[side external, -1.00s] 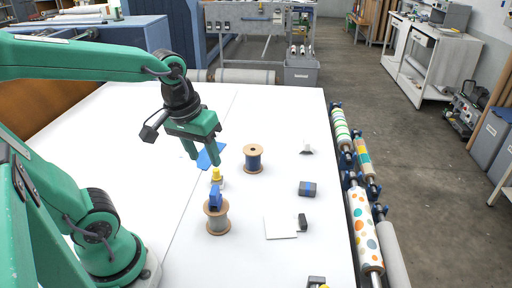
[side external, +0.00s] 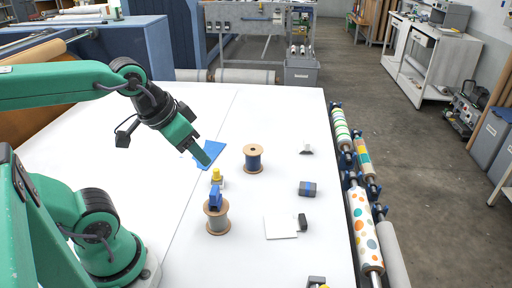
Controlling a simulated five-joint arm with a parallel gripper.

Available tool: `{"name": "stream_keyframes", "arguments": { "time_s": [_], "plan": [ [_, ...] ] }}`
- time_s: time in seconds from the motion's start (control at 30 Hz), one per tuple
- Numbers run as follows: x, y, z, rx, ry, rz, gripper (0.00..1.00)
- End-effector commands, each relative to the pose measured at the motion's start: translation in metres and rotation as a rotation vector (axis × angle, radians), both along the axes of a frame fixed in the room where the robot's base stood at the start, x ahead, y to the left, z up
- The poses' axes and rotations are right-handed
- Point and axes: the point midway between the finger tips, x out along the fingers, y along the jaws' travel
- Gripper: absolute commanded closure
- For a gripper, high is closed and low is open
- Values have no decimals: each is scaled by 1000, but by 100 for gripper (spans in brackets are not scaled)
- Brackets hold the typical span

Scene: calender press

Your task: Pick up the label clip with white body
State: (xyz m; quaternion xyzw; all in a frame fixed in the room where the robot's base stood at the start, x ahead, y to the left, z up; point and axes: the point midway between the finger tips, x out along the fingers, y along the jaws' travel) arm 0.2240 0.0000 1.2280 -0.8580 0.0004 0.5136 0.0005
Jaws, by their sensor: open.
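A small clip with a pale, whitish body and a dark lower edge (side external: 306,149) lies on the white table, right of the blue spool; it looks like the label clip, but it is too small to be sure. My gripper (side external: 204,158) is above the table to its left, well apart from it, tilted down to the right over the blue sheet. Its jaws are open, seen nearly edge-on, so one finger mostly hides the other. Nothing shows between them.
A blue sheet (side external: 214,148), blue-grey block (side external: 307,188), white card (side external: 280,228) and dark clip (side external: 302,222) lie around. Patterned rolls (side external: 364,225) line the right edge.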

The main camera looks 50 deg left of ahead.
Motion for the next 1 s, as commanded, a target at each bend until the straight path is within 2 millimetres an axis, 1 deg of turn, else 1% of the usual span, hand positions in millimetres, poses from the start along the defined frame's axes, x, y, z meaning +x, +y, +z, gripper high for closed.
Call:
{"name": "stream_keyframes", "arguments": {
  "time_s": [0.27,0.3,0.43,0.77,0.87,1.0],
  "plan": [
    [0,0,0,0,0,1,54],
    [0,0,0,0,0,1,47],
    [0,0,0,0,0,1,21],
    [1,0,1,0,0,0,20],
    [5,0,3,3,1,-4,20],
    [17,2,9,13,4,-17,20]
  ]
}}
